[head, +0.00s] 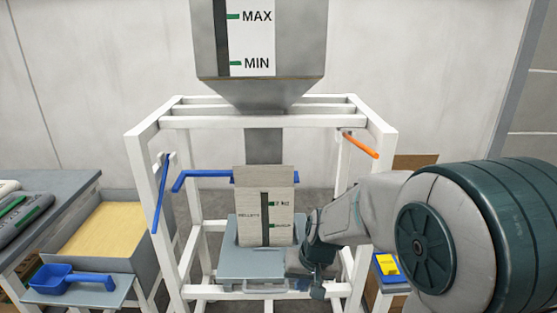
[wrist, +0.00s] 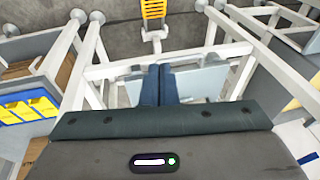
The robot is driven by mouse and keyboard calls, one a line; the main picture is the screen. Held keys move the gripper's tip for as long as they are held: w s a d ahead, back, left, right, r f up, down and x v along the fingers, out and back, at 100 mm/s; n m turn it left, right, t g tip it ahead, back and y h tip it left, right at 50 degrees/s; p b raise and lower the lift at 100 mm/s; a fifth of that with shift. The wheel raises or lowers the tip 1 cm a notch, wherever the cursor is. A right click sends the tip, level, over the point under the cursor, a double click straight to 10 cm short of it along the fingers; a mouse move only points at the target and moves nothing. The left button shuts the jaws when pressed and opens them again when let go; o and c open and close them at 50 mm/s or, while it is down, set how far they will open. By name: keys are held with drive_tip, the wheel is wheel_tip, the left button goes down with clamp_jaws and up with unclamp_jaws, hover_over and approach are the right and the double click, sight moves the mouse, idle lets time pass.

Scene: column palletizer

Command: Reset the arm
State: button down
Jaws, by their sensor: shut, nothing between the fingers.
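My arm reaches in from the right in the head view, and my gripper (head: 317,288) hangs at the right front of the white frame (head: 220,123). In the wrist view the two dark blue fingers of my gripper (wrist: 160,68) lie side by side, shut with nothing between them. They point toward the inside of the frame. A cardboard bag marked "PELLETS" and "2 kg" (head: 265,208) stands upright on a grey-blue platform (head: 240,264) under the hopper, to the left of my gripper. Part of the platform is hidden behind my wrist.
A grey hopper (head: 208,35) with MAX and MIN marks hangs over the frame. Blue levers (head: 160,195) and an orange handle (head: 360,145) stick out from it. At left are a bin of yellow pellets (head: 146,273) and a blue scoop (head: 53,278). A blue box (head: 375,268) stands right.

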drive_tip(key=s+d+r+h+p, duration=0.1)
drive_tip(key=s+d+r+p, duration=0.3)
drive_tip(key=s+r, duration=0.3)
drive_tip(key=s+d+r+h+p, duration=0.1)
drive_tip(key=s+d+r+p, duration=0.4)
drive_tip(key=r, duration=0.8)
drive_tip(key=s+p, duration=0.1)
drive_tip(key=s, duration=0.2)
drive_tip(key=shift+s+d+r+m+t, duration=0.2)
drive_tip(key=shift+s+d+m+t, duration=0.05)
drive_tip(key=shift+s+m+t, duration=0.05)
